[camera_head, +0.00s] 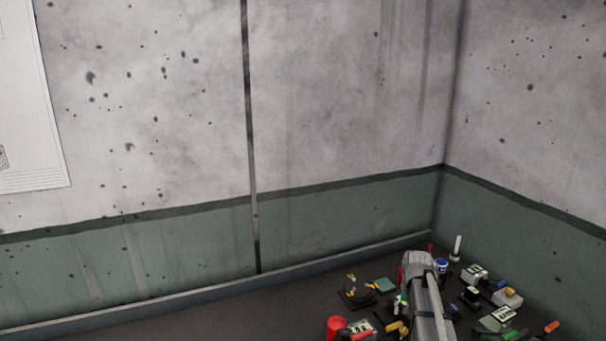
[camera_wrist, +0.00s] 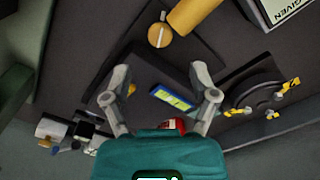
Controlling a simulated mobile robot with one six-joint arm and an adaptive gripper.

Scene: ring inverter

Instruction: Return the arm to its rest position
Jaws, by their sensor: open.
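In the head view, my arm reaches over the cluttered right part of the dark worktop, and my gripper is hard to make out there among the small objects. In the wrist view, my gripper (camera_wrist: 159,74) is open, its two grey fingers spread apart and nothing clasped between them. A dark blue block with a yellow-green label (camera_wrist: 172,97) shows in the gap beyond the fingers. A small red thing (camera_wrist: 174,125) is partly hidden behind the gripper's teal body. I cannot tell how high the fingers are above the worktop.
A black ring with yellow clips (camera_wrist: 256,95) lies right of the fingers; a yellow cylinder (camera_wrist: 194,14) is above them. In the head view, a red cylinder (camera_head: 335,327) and a white upright post (camera_head: 456,246) stand near my arm. The worktop's left part (camera_head: 200,325) is clear.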

